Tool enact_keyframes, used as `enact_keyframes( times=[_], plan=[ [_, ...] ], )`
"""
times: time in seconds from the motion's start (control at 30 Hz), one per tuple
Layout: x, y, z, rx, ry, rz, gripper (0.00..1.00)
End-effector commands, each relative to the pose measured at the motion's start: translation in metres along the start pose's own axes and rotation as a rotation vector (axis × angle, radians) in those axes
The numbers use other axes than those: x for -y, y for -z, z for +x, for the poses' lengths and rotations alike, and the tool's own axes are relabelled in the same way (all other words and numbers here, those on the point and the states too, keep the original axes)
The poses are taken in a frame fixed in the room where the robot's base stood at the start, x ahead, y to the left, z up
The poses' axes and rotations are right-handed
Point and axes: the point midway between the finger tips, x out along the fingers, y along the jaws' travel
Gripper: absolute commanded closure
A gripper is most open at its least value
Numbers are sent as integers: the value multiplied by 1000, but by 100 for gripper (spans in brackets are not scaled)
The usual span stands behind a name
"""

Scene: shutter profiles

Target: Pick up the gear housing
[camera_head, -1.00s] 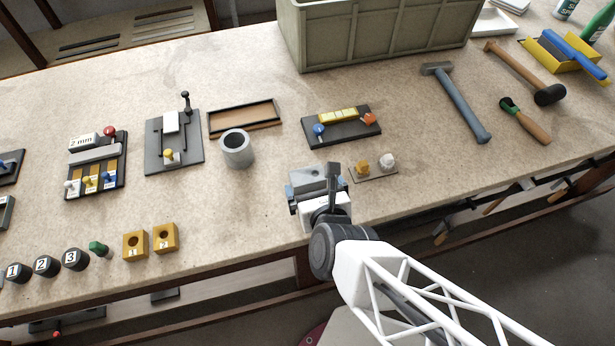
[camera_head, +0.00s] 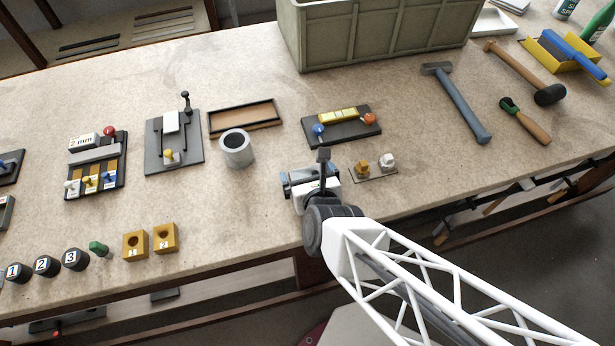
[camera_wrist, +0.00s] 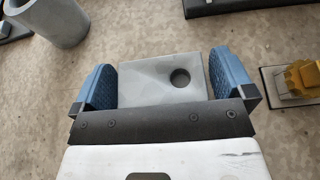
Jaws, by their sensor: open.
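I take the grey block with a round dark hole in its top to be the gear housing; in the wrist view the gear housing (camera_wrist: 150,76) lies between my two blue finger pads. My gripper (camera_wrist: 165,82) is open around it, one pad at its left and one at its right. Slivers of background show beside the block, so the pads do not clearly grip it. In the head view my gripper (camera_head: 312,182) is low over the bench's front part, and it hides most of the housing (camera_head: 299,175).
A grey hollow cylinder (camera_head: 236,150) stands to the left. A dark panel with coloured knobs (camera_head: 341,127) lies behind.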

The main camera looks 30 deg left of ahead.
Motion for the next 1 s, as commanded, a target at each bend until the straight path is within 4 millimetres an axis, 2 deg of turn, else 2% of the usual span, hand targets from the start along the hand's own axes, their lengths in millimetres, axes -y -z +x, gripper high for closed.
enact_keyframes(
  times=[0.43,0.8,1.0],
  plan=[
    [0,0,0,0,0,0,0],
    [0,0,0,1,0,0,54],
    [0,0,0,1,0,0,53]
  ],
)
